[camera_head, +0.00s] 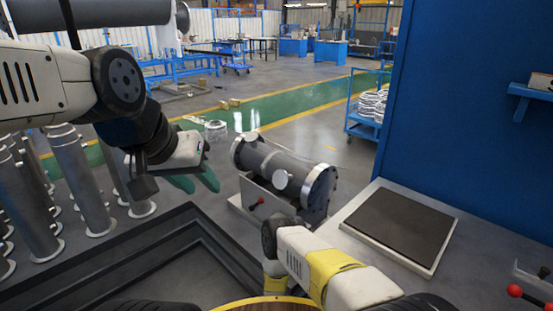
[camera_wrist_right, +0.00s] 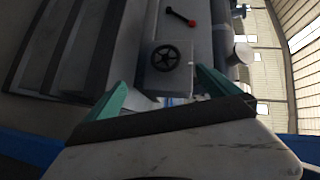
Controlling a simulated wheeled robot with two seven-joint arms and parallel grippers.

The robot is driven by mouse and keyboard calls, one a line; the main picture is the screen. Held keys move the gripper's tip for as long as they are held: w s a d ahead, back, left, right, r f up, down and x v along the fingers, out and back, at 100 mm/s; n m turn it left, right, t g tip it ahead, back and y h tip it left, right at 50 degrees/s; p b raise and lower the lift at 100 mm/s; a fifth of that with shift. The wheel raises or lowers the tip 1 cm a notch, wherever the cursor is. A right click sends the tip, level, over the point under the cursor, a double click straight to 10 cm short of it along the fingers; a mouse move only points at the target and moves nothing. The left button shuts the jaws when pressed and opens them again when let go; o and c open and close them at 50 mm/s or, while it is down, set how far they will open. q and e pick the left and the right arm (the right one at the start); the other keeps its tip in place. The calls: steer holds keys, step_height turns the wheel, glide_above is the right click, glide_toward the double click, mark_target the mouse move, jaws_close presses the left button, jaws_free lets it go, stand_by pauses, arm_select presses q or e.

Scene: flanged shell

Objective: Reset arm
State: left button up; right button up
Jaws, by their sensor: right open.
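The grey flanged shell (camera_head: 268,160) lies on its side on a light stand (camera_head: 262,203) in the middle of the head view, with round flanges at both ends. My left gripper (camera_head: 196,183) hangs to the left of the shell, apart from it, with its green fingers spread and nothing seen between them. My right arm comes in from the bottom in front of the stand; its gripper is hidden in the head view. In the right wrist view my right gripper (camera_wrist_right: 160,78) is open and empty, facing a black handwheel (camera_wrist_right: 165,57) and a red-tipped lever (camera_wrist_right: 182,17).
Several grey flanged pipes (camera_head: 80,180) stand upright at left. A dark-topped platform (camera_head: 400,225) is at right by a blue wall (camera_head: 475,120). A blue cart (camera_head: 365,115) holds metal rings. A dark stepped frame (camera_head: 170,240) lies in front. Open floor extends behind the shell.

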steer(key=w+a+r+n+g+y, duration=0.1)
steer(key=w+r+n+g, duration=0.15)
steer(key=w+r, duration=1.5)
steer(key=s+d+r+n+g+y, duration=0.1)
steer(key=d+r+n, duration=0.1)
steer(key=r, duration=1.1)
steer(key=s+d+r+n+g+y, duration=0.1)
steer(key=d+r+n, duration=0.15)
steer(key=r, duration=0.95)
steer(key=s+d+r+n+g, duration=0.1)
steer(key=s+d+r+n, duration=0.2)
steer(key=s+r, duration=0.55)
steer(key=s+d+r+n+g, duration=0.2)
steer(key=s+d+r, duration=0.1)
steer(key=s+r, duration=0.55)
steer(key=s+d+n+g, duration=0.1)
steer(key=s+d+n, duration=0.1)
steer(key=s, duration=0.9)
steer(key=s+d+r+n+g, duration=0.1)
steer(key=s+d+n, duration=0.1)
steer(key=s, duration=0.9)
steer(key=shift+s+d+r+n+h, duration=0.3)
steer(key=shift+s+d, duration=0.05)
steer(key=shift+d, duration=0.5)
